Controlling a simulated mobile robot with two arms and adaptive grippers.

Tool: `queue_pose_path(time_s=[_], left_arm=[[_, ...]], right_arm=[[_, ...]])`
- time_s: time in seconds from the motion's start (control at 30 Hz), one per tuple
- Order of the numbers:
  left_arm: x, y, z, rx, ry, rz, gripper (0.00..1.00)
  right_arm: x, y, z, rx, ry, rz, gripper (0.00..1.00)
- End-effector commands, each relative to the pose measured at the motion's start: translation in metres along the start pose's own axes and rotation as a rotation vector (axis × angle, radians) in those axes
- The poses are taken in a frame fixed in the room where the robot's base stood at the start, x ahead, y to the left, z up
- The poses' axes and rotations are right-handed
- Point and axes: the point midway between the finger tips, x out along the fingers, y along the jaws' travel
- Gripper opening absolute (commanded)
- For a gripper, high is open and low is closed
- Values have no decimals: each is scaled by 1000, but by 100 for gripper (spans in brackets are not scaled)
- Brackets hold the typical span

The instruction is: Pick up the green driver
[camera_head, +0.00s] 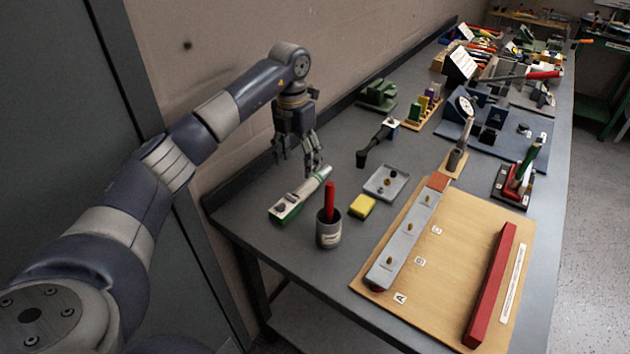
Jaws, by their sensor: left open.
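A green-handled tool (527,161), which looks like the green driver, stands upright in a red and black holder (511,186) near the table's right edge. My left gripper (299,165) is open and empty, fingers pointing down, over the left side of the table. It is far to the left of the green-handled tool. A grey and green elongated tool (291,206) lies on the table just below and in front of the gripper; I cannot tell whether they touch. My right gripper is out of view.
A cup (328,236) with a red-handled tool (329,200), a yellow block (362,207) and a grey tray (373,191) stand in front. A wooden board (454,266) with a grey strip and red bar fills the near right. Tools crowd the back.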

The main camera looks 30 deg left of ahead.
Motion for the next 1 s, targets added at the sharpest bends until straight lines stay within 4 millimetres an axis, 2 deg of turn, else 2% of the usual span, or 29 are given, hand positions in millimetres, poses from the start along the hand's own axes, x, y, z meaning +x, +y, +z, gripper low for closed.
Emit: queue_pose_path(time_s=[0.07, 0.13, 0.4, 0.47, 0.57, 0.8, 0.9, 1.0], left_arm=[[2, 1, -1, -1, 2, 2, 63], [9, 1, -1, -1, 4, 1, 63], [48, 0, -1, 0, 2, 0, 63], [53, 0, 0, 0, 1, -1, 63], [59, -1, -1, -1, 2, -1, 63], [93, -2, -2, -2, 4, -2, 63], [103, -1, -2, -1, 2, -1, 63], [108, -1, -1, 0, -1, 0, 63]], right_arm=[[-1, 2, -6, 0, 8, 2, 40], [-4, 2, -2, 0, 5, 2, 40], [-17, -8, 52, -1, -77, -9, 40], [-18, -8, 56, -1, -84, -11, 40], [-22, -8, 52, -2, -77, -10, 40], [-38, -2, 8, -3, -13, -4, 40], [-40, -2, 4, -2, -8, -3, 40], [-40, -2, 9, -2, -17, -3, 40]])
